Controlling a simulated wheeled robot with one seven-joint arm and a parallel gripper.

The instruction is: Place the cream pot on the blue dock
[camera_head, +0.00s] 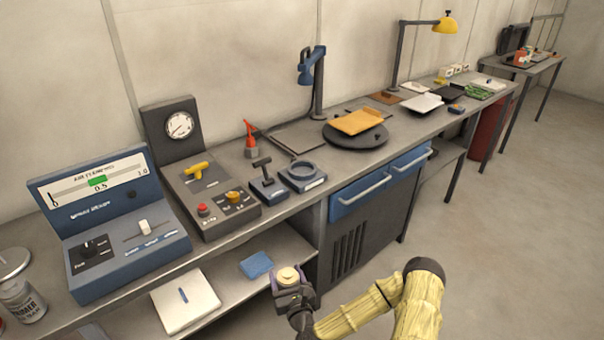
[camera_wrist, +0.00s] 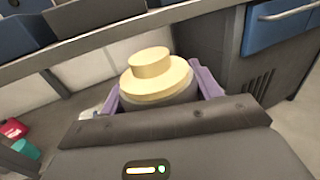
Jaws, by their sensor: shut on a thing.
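The cream pot (camera_head: 288,275) has a round cream lid with a knob. It sits upright between the fingers of my gripper (camera_head: 291,288), which is shut on it. In the wrist view the pot (camera_wrist: 158,80) is between the two purple fingers of my gripper (camera_wrist: 160,95), and its lower body is mostly hidden. The blue dock (camera_head: 316,183), a low block with a round ring on top, stands empty on the bench near its front edge. My gripper is in front of the bench, below the dock in the picture and apart from it.
The bench's front edge (camera_wrist: 70,62) crosses the wrist view beyond the pot. The lower shelf holds a blue box (camera_head: 257,264).

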